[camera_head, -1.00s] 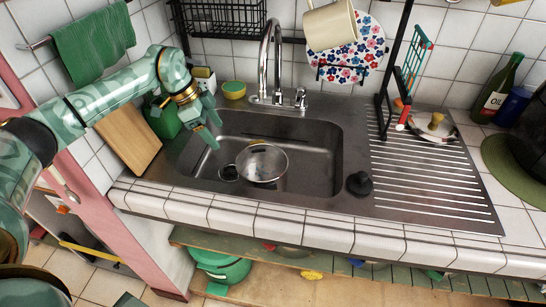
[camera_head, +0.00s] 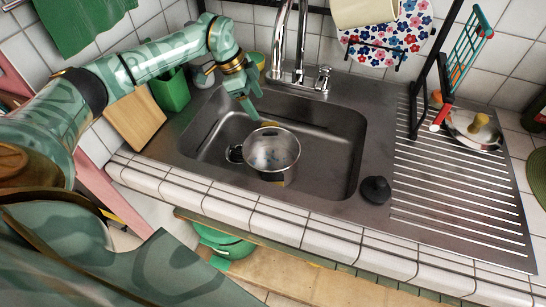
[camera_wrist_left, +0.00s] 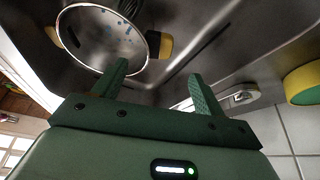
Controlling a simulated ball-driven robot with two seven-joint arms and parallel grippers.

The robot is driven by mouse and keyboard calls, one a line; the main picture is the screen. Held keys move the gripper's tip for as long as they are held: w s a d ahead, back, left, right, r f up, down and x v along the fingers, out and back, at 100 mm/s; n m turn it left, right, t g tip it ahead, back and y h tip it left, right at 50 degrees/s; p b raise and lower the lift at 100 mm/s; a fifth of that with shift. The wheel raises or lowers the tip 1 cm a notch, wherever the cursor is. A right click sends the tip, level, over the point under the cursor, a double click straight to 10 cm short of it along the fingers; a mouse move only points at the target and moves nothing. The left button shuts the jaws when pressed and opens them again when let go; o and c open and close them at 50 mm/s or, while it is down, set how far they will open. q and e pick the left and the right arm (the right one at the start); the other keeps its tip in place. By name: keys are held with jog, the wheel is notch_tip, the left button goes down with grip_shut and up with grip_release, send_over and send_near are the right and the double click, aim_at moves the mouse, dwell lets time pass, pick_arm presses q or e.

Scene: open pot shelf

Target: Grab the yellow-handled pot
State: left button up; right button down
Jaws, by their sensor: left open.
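The metal pot (camera_head: 272,152) stands in the sink basin, with a yellow piece at its far rim and another low on its near side. In the left wrist view the pot (camera_wrist_left: 95,50) is at upper left, with black-and-yellow handles on opposite sides. Blue spots show inside it. My left gripper (camera_head: 250,108) is open and empty, just above and behind the pot near its far handle. Its two green fingers (camera_wrist_left: 158,72) are apart in the wrist view, one overlapping the pot's rim, with nothing between them. Contact cannot be told. My right gripper is not in view.
The sink basin (camera_head: 335,130) has raised walls, with a faucet (camera_head: 301,45) behind. A dark round object lies left of the pot. A black stopper (camera_head: 376,190) sits on the right rim. A metal lid with a yellow knob (camera_head: 478,122) lies on the drainboard.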

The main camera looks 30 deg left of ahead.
aim_at(273, 127)
pick_arm(q)
jog(key=b+x, duration=0.1)
jog(key=x, duration=0.5)
jog(key=shift+w, duration=0.1)
jog(key=b+x, duration=0.1)
jog(key=x, duration=0.1)
jog(key=b+x, duration=0.1)
jog(key=x, duration=0.2)
jog(key=shift+w+d+f, duration=0.1)
jog(key=shift+w+d, duration=0.05)
jog(key=shift+d, duration=0.3)
jog(key=shift+c, duration=0.5)
jog(key=shift+r, duration=0.2)
grip_shut()
